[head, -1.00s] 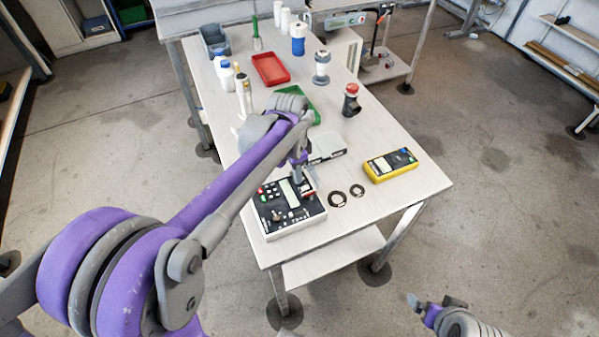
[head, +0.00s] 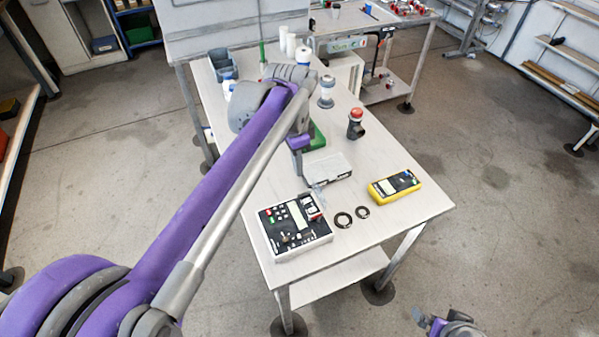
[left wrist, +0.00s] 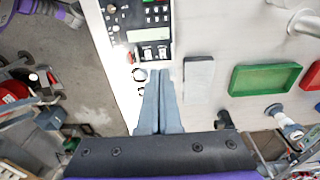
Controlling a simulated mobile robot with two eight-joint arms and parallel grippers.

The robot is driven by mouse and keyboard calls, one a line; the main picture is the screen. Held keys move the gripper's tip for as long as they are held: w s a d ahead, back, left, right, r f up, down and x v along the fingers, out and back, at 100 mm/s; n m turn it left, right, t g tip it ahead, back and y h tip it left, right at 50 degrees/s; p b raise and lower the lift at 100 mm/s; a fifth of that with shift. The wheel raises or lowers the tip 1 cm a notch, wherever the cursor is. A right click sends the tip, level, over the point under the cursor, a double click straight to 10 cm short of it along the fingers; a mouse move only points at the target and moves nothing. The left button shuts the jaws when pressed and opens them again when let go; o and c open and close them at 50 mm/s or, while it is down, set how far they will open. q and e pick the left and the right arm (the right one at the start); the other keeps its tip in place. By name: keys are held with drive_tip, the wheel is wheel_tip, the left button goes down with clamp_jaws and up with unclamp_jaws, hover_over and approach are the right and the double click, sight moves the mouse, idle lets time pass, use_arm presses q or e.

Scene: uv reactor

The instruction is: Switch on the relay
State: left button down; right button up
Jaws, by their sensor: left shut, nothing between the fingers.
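A control box (head: 270,240) with a black panel, a pale display, coloured buttons and small switches sits at the near end of the table. A red-and-white switch (head: 312,212) is at its far right corner. I cannot tell which part is the relay. In the left wrist view the panel (left wrist: 125,22) is at the top, with two white rocker-like parts on its near edge. My left gripper (head: 318,190) is shut and empty, above the far right edge of the box, apart from it as far as I can tell. My right gripper (head: 428,319) is low at the right, off the table; its jaws are unclear.
Two black rings (head: 343,219) and a yellow multimeter (head: 395,187) lie right of the control box. A grey-white box (head: 328,168) lies behind it. A red-topped button unit (head: 355,124) and a green tray (head: 317,136) stand further back. The table's front strip is clear.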

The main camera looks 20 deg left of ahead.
sight(311, 199)
use_arm(q)
drive_tip(key=shift+r, duration=0.15)
drive_tip(key=w+f, duration=0.1)
drive_tip(key=f, duration=0.3)
drive_tip(key=w+d+f+b, duration=0.1)
drive_tip(key=f, duration=0.4)
drive_tip(key=w+d+f, duration=0.1)
drive_tip(key=f, duration=0.3)
drive_tip(key=shift+d+f+b, duration=0.15)
drive_tip(key=shift+f+b, duration=0.15)
use_arm(e)
drive_tip(key=shift+s+f, duration=0.2)
drive_tip(key=shift+f, duration=0.35)
drive_tip(key=shift+s+f, duration=0.15)
drive_tip(key=shift+f, duration=0.4)
use_arm(q)
drive_tip(key=shift+s, duration=0.1)
